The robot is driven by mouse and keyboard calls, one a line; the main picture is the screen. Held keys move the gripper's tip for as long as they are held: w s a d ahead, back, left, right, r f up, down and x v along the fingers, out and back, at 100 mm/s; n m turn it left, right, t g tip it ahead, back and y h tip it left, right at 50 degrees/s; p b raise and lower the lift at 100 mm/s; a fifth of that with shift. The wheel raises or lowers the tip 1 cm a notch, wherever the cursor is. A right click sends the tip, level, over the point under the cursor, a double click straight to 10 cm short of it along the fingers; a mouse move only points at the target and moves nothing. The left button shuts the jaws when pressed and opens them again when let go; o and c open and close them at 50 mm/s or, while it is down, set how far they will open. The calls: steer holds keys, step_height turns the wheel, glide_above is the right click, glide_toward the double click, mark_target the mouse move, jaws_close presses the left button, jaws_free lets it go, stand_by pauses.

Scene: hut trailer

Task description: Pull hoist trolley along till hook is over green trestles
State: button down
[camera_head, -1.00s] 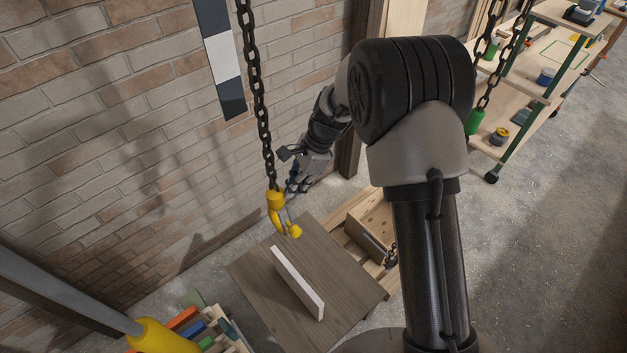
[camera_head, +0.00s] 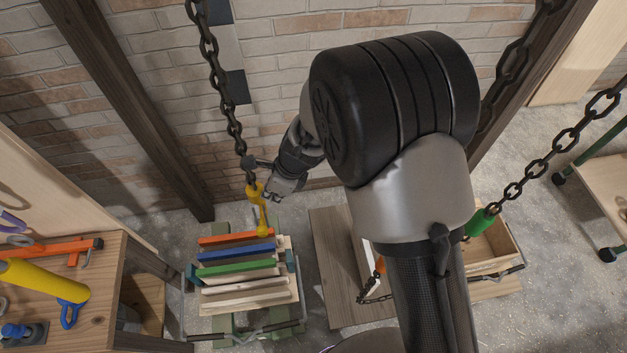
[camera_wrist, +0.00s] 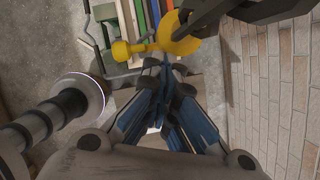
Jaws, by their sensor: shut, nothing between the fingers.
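The yellow hook (camera_head: 256,200) hangs upright on a dark chain (camera_head: 225,98). In the head view it shows in front of the back edge of the coloured boards on the green trestles (camera_head: 227,326). The hoist trolley is out of view above. My gripper (camera_head: 270,190) is beside the hook, just right of it. In the wrist view my blue-grey fingers (camera_wrist: 164,68) are together and empty. The yellow hook (camera_wrist: 186,38) lies just beyond their tips, and the boards are past it. I cannot tell if the fingers touch the hook or chain.
Several coloured boards (camera_head: 238,266) lie across the trestles. A wooden bench (camera_head: 102,285) with tools stands at the left. A dark post (camera_head: 140,115) stands by the brick wall. A grey-brown panel (camera_head: 335,255) and wooden box (camera_head: 497,242) are at the right; another chain (camera_head: 550,160) hangs there.

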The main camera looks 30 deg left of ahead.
steer(key=s+a+p, duration=0.7)
steer(key=s+a, duration=0.3)
steer(key=a, duration=0.3)
